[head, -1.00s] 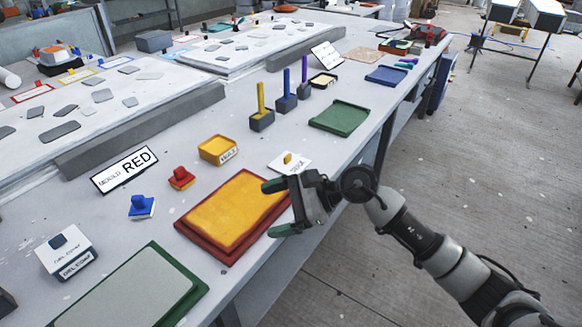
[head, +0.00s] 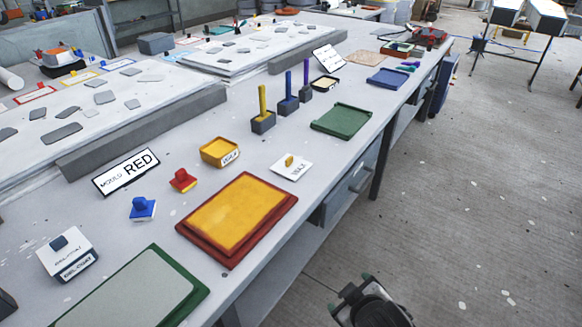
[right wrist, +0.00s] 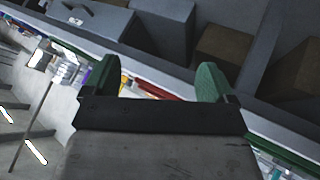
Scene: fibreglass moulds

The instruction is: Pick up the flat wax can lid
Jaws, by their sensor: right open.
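A flat white square plate with a small yellow knob (head: 291,166) lies on the bench in the head view; it looks like the wax can lid, but its print is too small to read surely. An open yellow tub (head: 220,152) with a white label stands just left of it, apart. My right gripper (head: 350,293) is low at the bottom of the head view, off the bench's front side, well away from the plate. In the right wrist view its green-tipped fingers (right wrist: 158,80) are apart with nothing between them. My left gripper is not in view.
A red tray with a yellow surface (head: 236,216) lies in front of the plate. A green tray (head: 342,120), a blue tray (head: 388,78) and upright coloured posts (head: 262,112) stand farther back. Drawers (head: 352,184) sit under the bench edge.

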